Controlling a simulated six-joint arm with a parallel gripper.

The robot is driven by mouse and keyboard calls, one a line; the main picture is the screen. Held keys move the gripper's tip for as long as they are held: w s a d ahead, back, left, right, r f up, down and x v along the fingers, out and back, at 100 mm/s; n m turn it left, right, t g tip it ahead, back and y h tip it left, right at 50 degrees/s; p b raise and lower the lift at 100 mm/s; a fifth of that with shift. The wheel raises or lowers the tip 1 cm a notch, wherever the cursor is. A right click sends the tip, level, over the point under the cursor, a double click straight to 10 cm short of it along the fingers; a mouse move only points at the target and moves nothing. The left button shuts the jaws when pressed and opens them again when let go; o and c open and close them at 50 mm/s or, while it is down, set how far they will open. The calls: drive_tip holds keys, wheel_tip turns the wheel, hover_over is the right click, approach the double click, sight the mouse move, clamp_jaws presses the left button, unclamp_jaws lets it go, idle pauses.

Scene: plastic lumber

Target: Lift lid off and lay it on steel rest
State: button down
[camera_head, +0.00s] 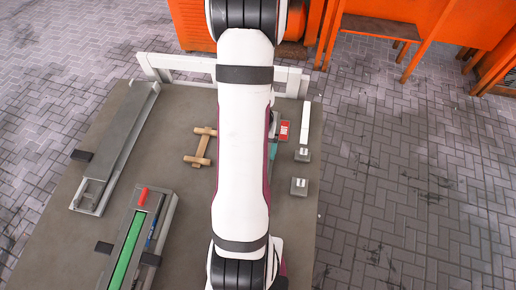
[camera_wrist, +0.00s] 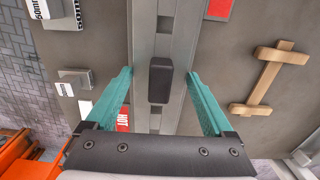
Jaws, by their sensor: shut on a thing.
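The lid (camera_wrist: 165,25) shows in the wrist view as a long grey metal channel-shaped strip with a dark block-shaped handle (camera_wrist: 160,80) in its middle. My gripper (camera_wrist: 160,72) has its teal fingers on the two long sides of the lid, with the handle between them. It is shut on the lid. In the head view my arm hides most of the gripper and the lid. A long grey metal trough (camera_head: 119,148) lies at the left of the table; I cannot tell whether it is the steel rest.
A mould with a green strip (camera_head: 128,252) lies at the front left. A wooden piece (camera_head: 201,147) lies left of my arm. Small pale blocks (camera_head: 299,187) and a red sign (camera_head: 283,130) are at the right. A white rail (camera_head: 176,64) edges the table's back.

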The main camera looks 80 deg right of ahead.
drive_tip(key=shift+f, duration=0.45)
idle(0.4)
unclamp_jaws()
drive_tip(key=shift+r, duration=3.55)
